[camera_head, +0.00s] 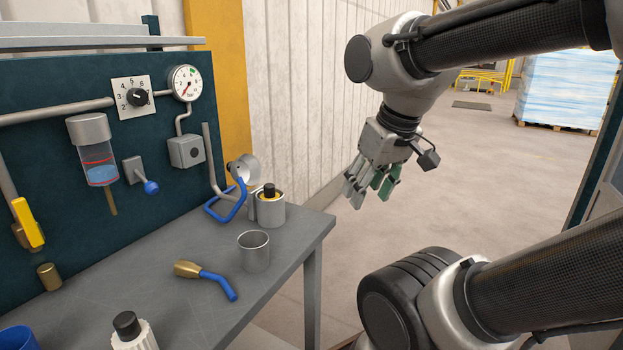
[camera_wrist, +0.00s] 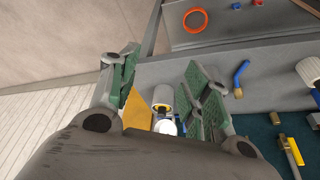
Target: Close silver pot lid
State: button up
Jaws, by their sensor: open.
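A silver pot (camera_head: 271,210) with a black knob and a yellow band stands at the table's back right corner. A round silver disc (camera_head: 247,168), which looks like a raised lid, stands tilted just behind it; I cannot tell how it is joined. In the wrist view a pale cylinder (camera_wrist: 162,95) and a bright round piece (camera_wrist: 167,128) show between the fingers, partly hidden by my wrist. My gripper (camera_head: 370,188) is open and empty, in the air right of the table, apart from the pot. Its spread fingers also show in the wrist view (camera_wrist: 163,77).
An open silver cup (camera_head: 254,252) stands in front of the pot. A blue bent handle (camera_head: 226,205) is left of it. A brass-and-blue tool (camera_head: 205,279) lies on the table (camera_head: 180,300). A panel with a gauge (camera_head: 185,83) rises behind.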

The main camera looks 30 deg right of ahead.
aim_at(247, 166)
jog(key=l+u, duration=1)
jog(key=i+l, duration=0.15)
jog(key=l, duration=0.1)
